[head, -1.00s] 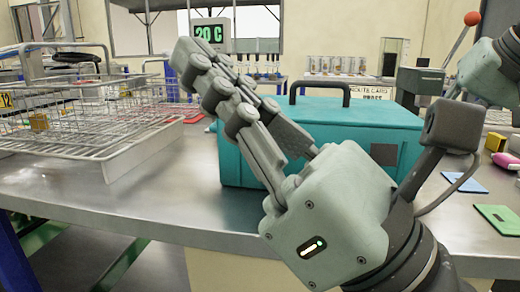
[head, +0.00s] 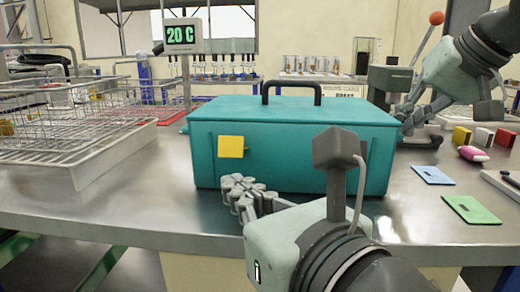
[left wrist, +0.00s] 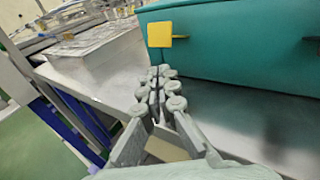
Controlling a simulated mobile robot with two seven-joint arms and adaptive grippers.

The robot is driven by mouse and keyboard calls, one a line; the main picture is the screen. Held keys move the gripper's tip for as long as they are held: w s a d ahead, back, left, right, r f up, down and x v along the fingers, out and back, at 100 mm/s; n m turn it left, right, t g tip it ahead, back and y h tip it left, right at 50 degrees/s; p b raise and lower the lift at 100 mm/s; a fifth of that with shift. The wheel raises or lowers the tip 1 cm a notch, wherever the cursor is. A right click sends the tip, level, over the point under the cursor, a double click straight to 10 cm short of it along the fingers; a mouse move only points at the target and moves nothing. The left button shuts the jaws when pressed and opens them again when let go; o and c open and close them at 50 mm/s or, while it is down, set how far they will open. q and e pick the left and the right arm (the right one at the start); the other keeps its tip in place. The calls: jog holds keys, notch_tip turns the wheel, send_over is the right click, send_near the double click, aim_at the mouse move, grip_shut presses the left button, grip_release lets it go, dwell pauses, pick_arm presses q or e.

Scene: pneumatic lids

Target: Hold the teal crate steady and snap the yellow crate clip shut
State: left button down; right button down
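The teal crate (head: 290,120) stands closed on the steel table, with a dark handle (head: 291,88) on top. The yellow clip (head: 231,146) is a square tab at the left of its front face. In the left wrist view the clip (left wrist: 160,35) is just above my fingertips, apart from them; I cannot tell whether it is latched. My left gripper (head: 241,192) is low before the crate's front; its fingers are together with nothing between them in the left wrist view (left wrist: 160,82). My right gripper (head: 406,118) is at the crate's right end, its fingers partly hidden; contact is unclear.
A wire basket (head: 75,125) stands left of the crate. Right of it lie a blue card (head: 433,175), a green card (head: 471,208), a pink item (head: 472,153) and small coloured blocks (head: 483,137). The table's front edge (head: 120,227) is close to my left gripper.

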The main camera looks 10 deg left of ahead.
aim_at(241, 146)
pick_arm(q)
jog(key=shift+w, duration=1.35)
jog(key=shift+w+r, duration=0.1)
jog(key=shift+r, duration=1.4)
dwell(1.6)
jog(key=shift+w+r, duration=0.25)
jog(key=shift+r, duration=0.3)
dwell(0.8)
jog(key=shift+w+r, duration=0.35)
jog(key=shift+w, duration=0.15)
dwell(1.0)
